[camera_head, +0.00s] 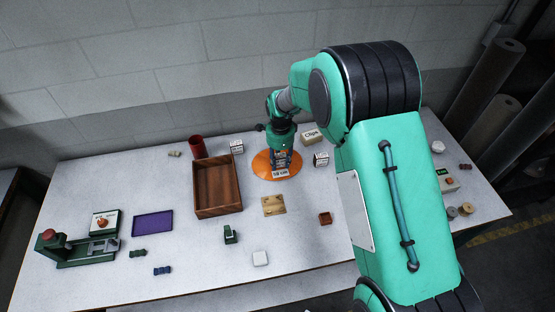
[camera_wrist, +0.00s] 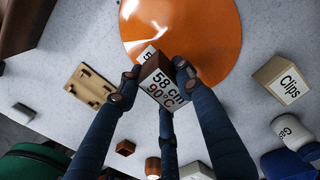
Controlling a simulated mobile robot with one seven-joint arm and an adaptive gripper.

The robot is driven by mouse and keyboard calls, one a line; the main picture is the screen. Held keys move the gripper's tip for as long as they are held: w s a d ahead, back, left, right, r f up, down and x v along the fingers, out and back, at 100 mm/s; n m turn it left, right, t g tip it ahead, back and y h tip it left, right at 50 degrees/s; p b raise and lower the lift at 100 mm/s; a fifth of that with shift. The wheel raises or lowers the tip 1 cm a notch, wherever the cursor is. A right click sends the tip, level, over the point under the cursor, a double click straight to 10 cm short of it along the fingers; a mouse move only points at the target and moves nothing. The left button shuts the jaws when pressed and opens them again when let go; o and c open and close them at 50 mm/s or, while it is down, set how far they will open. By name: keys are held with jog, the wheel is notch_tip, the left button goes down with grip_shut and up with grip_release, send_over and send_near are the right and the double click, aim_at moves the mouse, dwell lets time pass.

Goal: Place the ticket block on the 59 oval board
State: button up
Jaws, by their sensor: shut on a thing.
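The ticket block (camera_wrist: 163,84) is a small brown wooden block with white faces, one reading "58 cm 90°C". In the head view its white label (camera_head: 281,173) shows at the front part of the orange oval board (camera_head: 262,168). My gripper (camera_head: 282,158) points down over the board. In the wrist view my gripper (camera_wrist: 156,82) has its dark blue fingers shut around the block. The orange board (camera_wrist: 200,35) lies just beyond the block there. I cannot tell whether the block touches it. I see no "59" on the board; part of it is hidden.
A wooden tray (camera_head: 217,208) stands left of the board, with a red cup (camera_head: 197,147) behind it. A "Clips" box (camera_head: 311,135) and a white box (camera_head: 321,159) stand to the right. A tan wooden plate (camera_head: 273,205) lies in front.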

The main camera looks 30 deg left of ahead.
jog(key=shift+w+a+f, duration=0.2)
jog(key=shift+w+a, duration=1.35)
jog(key=shift+f+b, duration=0.3)
jog(key=shift+f, duration=1.45)
jog(key=shift+f, duration=0.1)
jog(key=o, duration=1.2)
jog(key=shift+c, duration=0.2)
notch_tip(320, 180, up, 12)
jog(key=p, duration=0.1)
